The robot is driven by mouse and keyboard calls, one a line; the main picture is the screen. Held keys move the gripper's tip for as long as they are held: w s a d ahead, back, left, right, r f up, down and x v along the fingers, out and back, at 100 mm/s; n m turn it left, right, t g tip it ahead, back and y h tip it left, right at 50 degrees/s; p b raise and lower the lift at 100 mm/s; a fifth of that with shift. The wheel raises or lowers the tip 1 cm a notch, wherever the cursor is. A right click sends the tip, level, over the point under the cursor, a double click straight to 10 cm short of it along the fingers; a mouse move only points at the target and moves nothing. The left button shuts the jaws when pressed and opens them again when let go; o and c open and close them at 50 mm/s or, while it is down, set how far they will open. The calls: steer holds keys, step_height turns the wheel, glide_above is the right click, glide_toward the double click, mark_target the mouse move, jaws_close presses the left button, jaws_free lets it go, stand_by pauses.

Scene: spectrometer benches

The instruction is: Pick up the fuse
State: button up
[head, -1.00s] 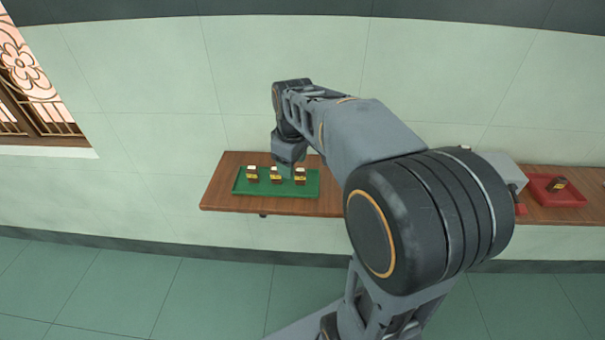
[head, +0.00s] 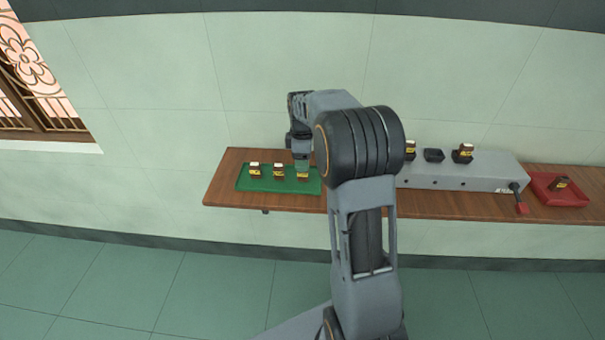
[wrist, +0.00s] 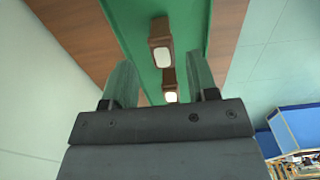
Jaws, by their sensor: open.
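Three fuses with dark bodies, yellow labels and pale tops stand in a row on a green tray (head: 243,185): left (head: 254,170), middle (head: 278,171) and right (head: 303,174). My gripper (head: 302,163) is at the right fuse, pointing down, and partly covers its top. In the wrist view my open gripper (wrist: 161,72) shows two fingers with a gap between them. One fuse (wrist: 161,48) lies in line with that gap, and a smaller-looking fuse (wrist: 169,86) shows between the fingers. I cannot tell whether a finger touches a fuse.
A grey instrument box (head: 450,178) stands right of my arm, with fuses (head: 410,150) (head: 463,153) and an empty black socket (head: 433,155) on top. Its red-handled lever (head: 521,207) is at the front right. A red tray (head: 575,197) holds a tilted fuse (head: 559,184).

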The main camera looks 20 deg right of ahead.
steer(key=shift+s+f+p, duration=0.15)
steer(key=shift+f+p, duration=0.25)
steer(key=shift+f, duration=2.35)
jaws_close()
